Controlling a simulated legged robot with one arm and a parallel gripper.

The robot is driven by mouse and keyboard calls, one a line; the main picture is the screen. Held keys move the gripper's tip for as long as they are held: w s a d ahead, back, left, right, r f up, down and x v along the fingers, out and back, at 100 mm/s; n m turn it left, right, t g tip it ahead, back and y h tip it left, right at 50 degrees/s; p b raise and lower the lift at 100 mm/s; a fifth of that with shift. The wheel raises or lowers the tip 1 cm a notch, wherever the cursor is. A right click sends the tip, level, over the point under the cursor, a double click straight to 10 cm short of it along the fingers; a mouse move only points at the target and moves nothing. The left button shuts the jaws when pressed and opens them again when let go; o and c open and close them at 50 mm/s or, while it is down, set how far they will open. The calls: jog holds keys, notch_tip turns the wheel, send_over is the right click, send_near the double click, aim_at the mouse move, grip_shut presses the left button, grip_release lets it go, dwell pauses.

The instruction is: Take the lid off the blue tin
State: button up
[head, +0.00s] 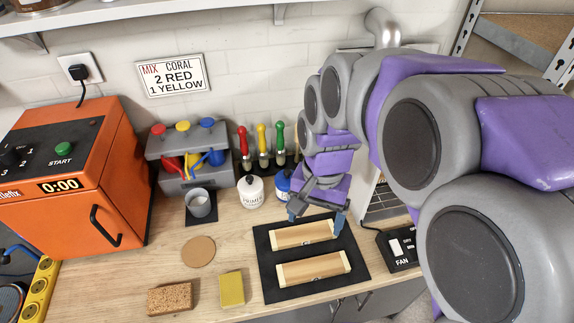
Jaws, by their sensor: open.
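The blue tin (282,184) stands on the workbench near the back wall, just right of the white primer bottle. Its right side is hidden behind my gripper, and I cannot make out its lid clearly. My gripper (316,216) points down in front of and to the right of the tin, with its fingers spread apart and nothing visible between them. It hangs over the back part of a black mat (311,256). I cannot tell how high above the mat it is.
The primer bottle (250,192) stands close to the tin. A cup (200,204) stands left. Two wooden pieces (312,269) lie on the mat. A sponge (232,289), brown block (170,299) and fan switch (398,248) are nearer.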

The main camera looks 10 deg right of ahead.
jog(key=w+r+m+p, duration=0.2)
jog(key=w+m, duration=0.5)
jog(key=w, duration=0.8)
jog(key=m+t+p, duration=0.1)
jog(key=m+p, duration=0.1)
jog(key=m, duration=0.5)
send_near(289, 172)
jog(key=shift+y, duration=0.4)
jog(key=f, duration=0.1)
jog(key=f+b, duration=0.1)
jog(key=f, duration=0.1)
jog(key=f+b, duration=0.1)
jog(key=f, duration=0.1)
jog(key=shift+w+d+f, duration=0.1)
jog(key=shift+w+f, duration=0.1)
jog(key=shift+w, duration=0.1)
jog(key=f+b, duration=0.1)
jog(key=f, duration=0.1)
jog(key=a+f+b, duration=0.1)
jog(key=f, duration=0.2)
jog(key=shift+r, duration=0.1)
jog(key=shift+s+d, duration=0.1)
jog(key=shift+s, duration=0.1)
jog(key=c, duration=1.2)
